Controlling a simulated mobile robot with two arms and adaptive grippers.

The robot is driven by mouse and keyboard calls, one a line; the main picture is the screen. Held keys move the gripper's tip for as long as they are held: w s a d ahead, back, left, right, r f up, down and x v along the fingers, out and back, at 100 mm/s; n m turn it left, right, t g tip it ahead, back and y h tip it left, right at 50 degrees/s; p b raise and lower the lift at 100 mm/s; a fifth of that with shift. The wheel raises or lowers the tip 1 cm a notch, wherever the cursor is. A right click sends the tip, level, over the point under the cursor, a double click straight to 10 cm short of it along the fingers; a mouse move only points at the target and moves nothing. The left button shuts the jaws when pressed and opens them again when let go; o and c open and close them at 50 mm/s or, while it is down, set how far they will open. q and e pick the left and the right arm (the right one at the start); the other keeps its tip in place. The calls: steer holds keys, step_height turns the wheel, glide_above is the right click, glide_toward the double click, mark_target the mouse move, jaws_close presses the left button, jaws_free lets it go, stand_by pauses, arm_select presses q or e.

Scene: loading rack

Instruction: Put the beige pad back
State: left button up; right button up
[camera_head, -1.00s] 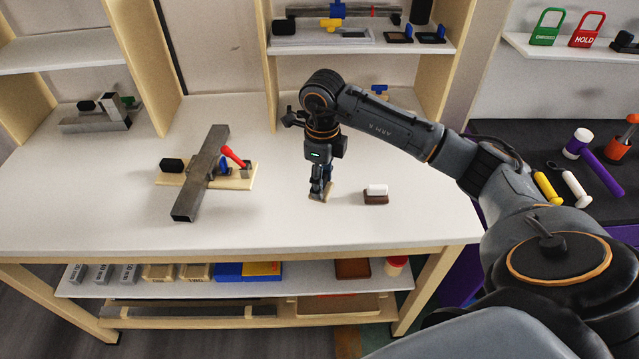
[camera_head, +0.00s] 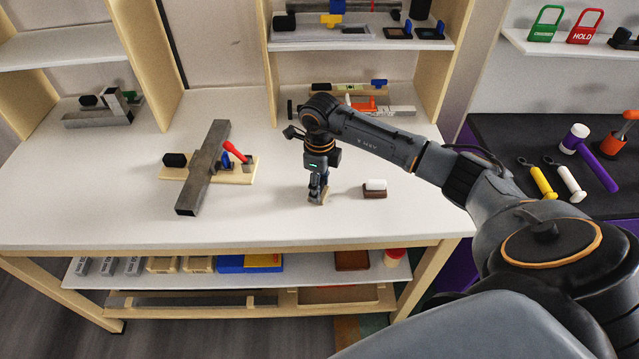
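My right gripper (camera_head: 318,196) points down over the middle of the white tabletop, left of a small brown block with a white top (camera_head: 375,188). Its fingers appear closed on a small beige pad (camera_head: 322,198), which shows at the fingertips. The fingers hide part of the pad. The pad is at or just above the tabletop; I cannot tell whether it touches. My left gripper is not in view.
A grey bar (camera_head: 205,170) lies across a wooden clamp board (camera_head: 238,178) with a red handle, on the left. A shelf (camera_head: 360,42) with tools stands behind. Levels and tools (camera_head: 345,105) lie at the back. The front tabletop is clear.

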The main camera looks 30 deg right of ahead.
steer(key=shift+o, duration=1.4)
steer(key=shift+r, duration=0.15)
step_height(320, 180, up, 12)
steer(key=b, duration=0.3)
